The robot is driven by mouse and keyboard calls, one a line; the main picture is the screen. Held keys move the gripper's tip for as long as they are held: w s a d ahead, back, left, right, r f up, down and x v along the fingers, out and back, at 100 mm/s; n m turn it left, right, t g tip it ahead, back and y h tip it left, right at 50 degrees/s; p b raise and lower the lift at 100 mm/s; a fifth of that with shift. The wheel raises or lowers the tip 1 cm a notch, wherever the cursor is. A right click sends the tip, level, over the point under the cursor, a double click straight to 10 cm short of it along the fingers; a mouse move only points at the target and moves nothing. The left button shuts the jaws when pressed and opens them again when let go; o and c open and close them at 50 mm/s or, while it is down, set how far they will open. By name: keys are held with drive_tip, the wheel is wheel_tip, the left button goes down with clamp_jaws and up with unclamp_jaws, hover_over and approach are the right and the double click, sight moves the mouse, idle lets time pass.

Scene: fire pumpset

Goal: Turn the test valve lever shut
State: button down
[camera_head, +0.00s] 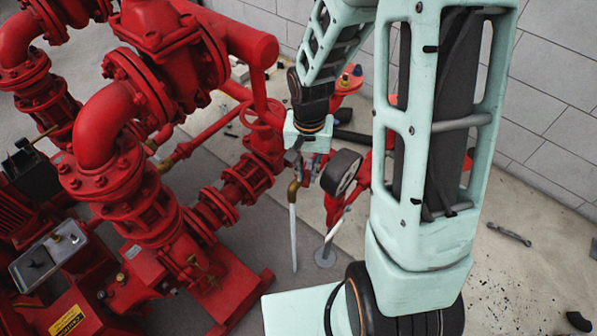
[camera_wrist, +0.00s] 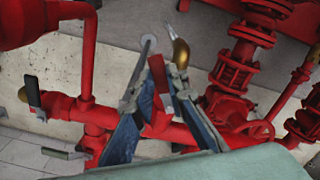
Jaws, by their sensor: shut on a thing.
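A brass elbow spout (camera_head: 293,189) hangs below my gripper in the head view. It also shows in the wrist view (camera_wrist: 181,53), just beyond my right finger. A straight pale streak, like water (camera_head: 294,238), runs down from it toward the floor. My gripper (camera_head: 308,163) is at the red test pipework. In the wrist view its two blue-and-grey fingers (camera_wrist: 156,90) close around a red lever-like piece (camera_wrist: 157,76), apparently the test valve lever. The fingers hide part of it, and the valve body is mostly hidden, so its exact angle cannot be told.
A dark round gauge (camera_head: 342,172) stands right beside my gripper. Red flanged pipes and a handwheel (camera_head: 262,114) crowd the left. A wrench (camera_head: 509,234) lies on the open floor at right.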

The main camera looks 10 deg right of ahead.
drive_tip(key=shift+s+d+n, duration=0.1)
drive_tip(key=shift+d+n, duration=0.45)
drive_tip(key=shift+n, duration=0.55)
drive_tip(key=shift+d+n, duration=0.5)
drive_tip(key=shift+n, duration=0.6)
drive_tip(key=c, duration=1.9)
unclamp_jaws()
drive_tip(key=shift+r, duration=0.1)
wheel_tip(320, 180, up, 12)
drive_tip(key=shift+c, duration=0.4)
